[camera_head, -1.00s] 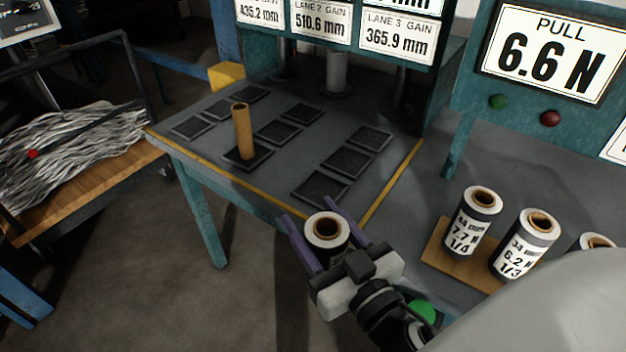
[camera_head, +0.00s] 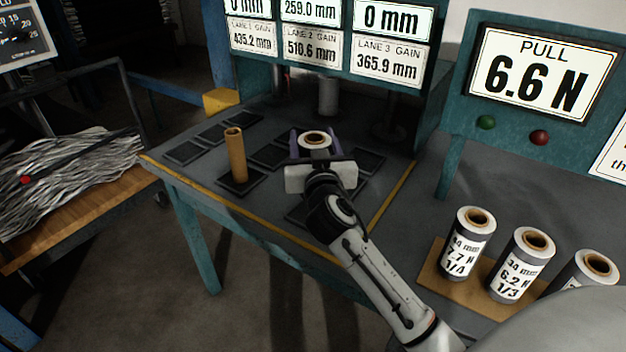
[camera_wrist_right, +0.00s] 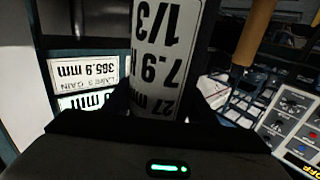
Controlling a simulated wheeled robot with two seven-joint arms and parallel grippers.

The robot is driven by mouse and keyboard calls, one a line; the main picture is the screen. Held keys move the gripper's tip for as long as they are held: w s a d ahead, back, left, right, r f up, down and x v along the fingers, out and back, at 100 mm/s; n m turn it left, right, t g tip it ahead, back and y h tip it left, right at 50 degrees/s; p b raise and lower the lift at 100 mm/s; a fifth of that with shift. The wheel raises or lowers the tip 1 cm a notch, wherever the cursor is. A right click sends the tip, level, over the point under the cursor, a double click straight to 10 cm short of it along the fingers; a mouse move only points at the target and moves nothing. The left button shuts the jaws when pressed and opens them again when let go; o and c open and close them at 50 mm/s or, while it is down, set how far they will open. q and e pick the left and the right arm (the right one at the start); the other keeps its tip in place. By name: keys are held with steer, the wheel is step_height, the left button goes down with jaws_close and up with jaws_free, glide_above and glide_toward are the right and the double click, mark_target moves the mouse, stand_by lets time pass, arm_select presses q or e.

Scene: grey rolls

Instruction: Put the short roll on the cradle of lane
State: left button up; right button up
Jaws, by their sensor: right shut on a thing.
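In the right wrist view the roll (camera_wrist_right: 160,70) shows an upside-down label reading 27 mm, 7.9 N, 1/3. Dark square pads, which look like the cradles, lie in rows on the table; one near-left pad (camera_head: 228,187) bears a tall brown tube (camera_head: 236,155). My gripper and arm hide some right-hand pads. I cannot tell whether the roll touches a pad. My left gripper is not in view.
Several labelled rolls, one of them (camera_head: 468,240) marked 7.7 N, stand on a wooden board (camera_head: 432,268) at the right. Lane screens (camera_head: 318,45) hang above the table's back, with posts (camera_head: 328,96) beneath. A PULL screen (camera_head: 541,72) reads 6.6 N.

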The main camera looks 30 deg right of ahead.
step_height(320, 180, down, 6)
steer(key=shift+r+b, duration=0.1)
steer(key=shift+b, duration=0.35)
steer(key=shift+f, duration=0.25)
steer(key=o, duration=1.2)
steer(key=shift+r, duration=0.1)
steer(key=shift+c, duration=0.2)
steer(key=shift+r, duration=0.15)
